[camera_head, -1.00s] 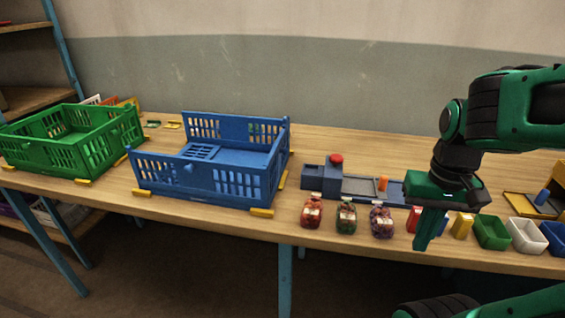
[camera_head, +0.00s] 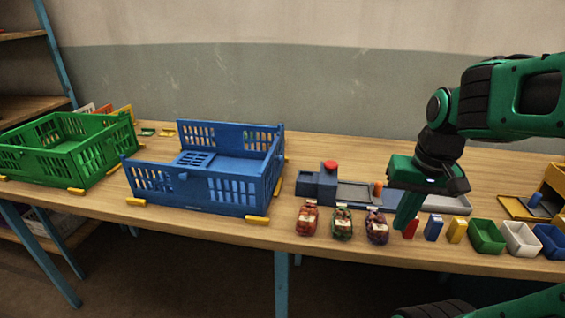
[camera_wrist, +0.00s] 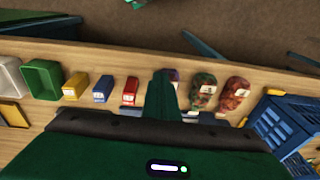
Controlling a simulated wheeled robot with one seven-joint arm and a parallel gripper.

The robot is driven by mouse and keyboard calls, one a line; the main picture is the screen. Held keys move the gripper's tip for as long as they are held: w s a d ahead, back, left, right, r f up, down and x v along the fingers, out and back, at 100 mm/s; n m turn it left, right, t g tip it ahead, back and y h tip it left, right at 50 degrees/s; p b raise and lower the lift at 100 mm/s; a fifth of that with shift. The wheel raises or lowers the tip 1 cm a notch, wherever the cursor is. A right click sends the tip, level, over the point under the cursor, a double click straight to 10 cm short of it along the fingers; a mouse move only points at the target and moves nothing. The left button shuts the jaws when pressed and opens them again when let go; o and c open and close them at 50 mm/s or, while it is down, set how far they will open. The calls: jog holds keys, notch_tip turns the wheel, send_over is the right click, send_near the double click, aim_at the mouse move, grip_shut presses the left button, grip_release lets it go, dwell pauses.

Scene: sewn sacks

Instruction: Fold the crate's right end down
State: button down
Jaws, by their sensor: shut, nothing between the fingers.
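The blue crate (camera_head: 195,195) stands on the table, left of centre. Its right end (camera_head: 271,168) is upright, as are its long front and back walls. A slotted panel (camera_head: 199,158) at its left lies flat inside, so the left end looks folded down. In the wrist view part of the blue crate (camera_wrist: 283,128) shows at the right edge. My gripper (camera_head: 403,224) points down, shut and empty, well to the right of the crate, by the front row of small items. Its fingers also show in the wrist view (camera_wrist: 161,92).
A green crate (camera_head: 55,172) stands at the far left. Small boxes and coloured bins (camera_head: 487,236) line the front edge at right.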

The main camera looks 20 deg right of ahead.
jog(key=w+a+r+t+y, duration=0.1)
jog(key=w+a+r+t, duration=0.15)
jog(key=w, duration=0.45)
jog(key=w+a+r+n+t+y, duration=0.1)
jog(key=w+a+r, duration=0.25)
jog(key=w, duration=0.45)
jog(key=w+a+r+t+y, duration=0.1)
jog(key=w+a+r+t, duration=0.2)
jog(key=w, duration=0.4)
jog(key=shift+g, duration=0.55)
jog(key=x, duration=0.9)
jog(key=shift+w+d+r, duration=0.15)
jog(key=shift+w+d, duration=0.1)
jog(key=shift+d, duration=0.1)
jog(key=shift+w+a, duration=0.65)
jog(key=shift+a, duration=0.35)
jog(key=shift+w+a, duration=0.5)
jog(key=shift+a, duration=0.25)
jog(key=shift+h, duration=0.3)
